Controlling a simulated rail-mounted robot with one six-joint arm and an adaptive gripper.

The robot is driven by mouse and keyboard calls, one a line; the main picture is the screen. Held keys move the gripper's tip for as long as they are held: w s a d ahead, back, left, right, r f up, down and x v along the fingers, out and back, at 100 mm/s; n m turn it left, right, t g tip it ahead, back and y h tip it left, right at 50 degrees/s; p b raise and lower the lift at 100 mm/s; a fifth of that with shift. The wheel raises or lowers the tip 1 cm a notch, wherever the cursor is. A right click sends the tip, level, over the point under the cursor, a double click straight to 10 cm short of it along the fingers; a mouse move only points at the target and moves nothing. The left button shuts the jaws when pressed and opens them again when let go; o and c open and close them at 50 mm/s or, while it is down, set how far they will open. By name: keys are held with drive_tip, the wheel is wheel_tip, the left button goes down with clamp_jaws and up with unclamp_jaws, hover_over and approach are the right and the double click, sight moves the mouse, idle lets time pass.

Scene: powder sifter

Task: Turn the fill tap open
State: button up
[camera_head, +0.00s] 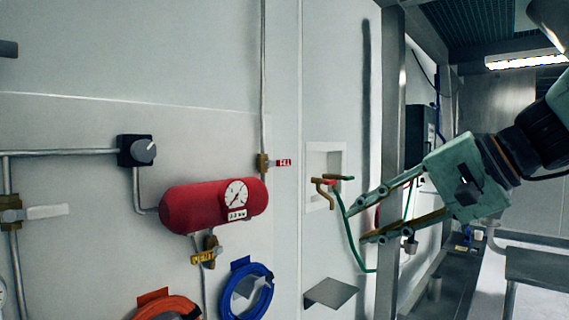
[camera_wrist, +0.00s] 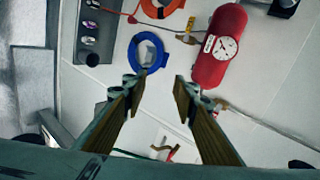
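The fill tap (camera_head: 262,163) is a small brass fitting on a thin vertical pipe, above the right end of the red tank (camera_head: 190,207). A red FILL tag (camera_head: 284,162) sits just right of it. In the wrist view a brass fitting that looks like the fill tap (camera_wrist: 221,103) shows beyond the tank's end, beside the right finger. My gripper (camera_head: 356,225) is open and empty, to the right of and lower than the tap in the head view, apart from it. Its fingers also show wide apart in the wrist view (camera_wrist: 158,82). The tap's handle position is too small to tell.
A yellow-tagged vent tap (camera_head: 209,252) hangs under the tank, which carries a dial gauge (camera_head: 236,193). Blue (camera_head: 246,290) and orange (camera_head: 165,308) rings hang below.

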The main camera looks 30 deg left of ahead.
sight(286, 163)
drive_tip(key=w+a+r+m+y, duration=0.1)
drive_tip(key=w+a+r+y, duration=0.2)
drive_tip(key=w+a, duration=0.6)
drive_tip(key=w+a+r+t+y+p, duration=0.1)
drive_tip(key=w+a+r+y, duration=0.2)
drive_tip(key=w+a+r, duration=0.3)
drive_tip(key=w+a, duration=0.4)
drive_tip(key=shift+w+a+m, duration=0.2)
drive_tip(key=shift+a+m, duration=0.2)
drive_tip(key=shift+a, duration=0.1)
drive_tip(key=shift+w+a+p, duration=0.3)
drive_tip(key=shift+w+a, duration=0.05)
drive_tip(key=shift+a, duration=1.9)
drive_tip(key=shift+w+a+p, duration=0.35)
drive_tip(key=shift+a, duration=1.85)
drive_tip(key=shift+w+a+p, duration=0.3)
drive_tip(key=shift+w+a, duration=0.05)
drive_tip(key=shift+a, duration=1.9)
drive_tip(key=shift+c, duration=0.6)
clamp_jaws()
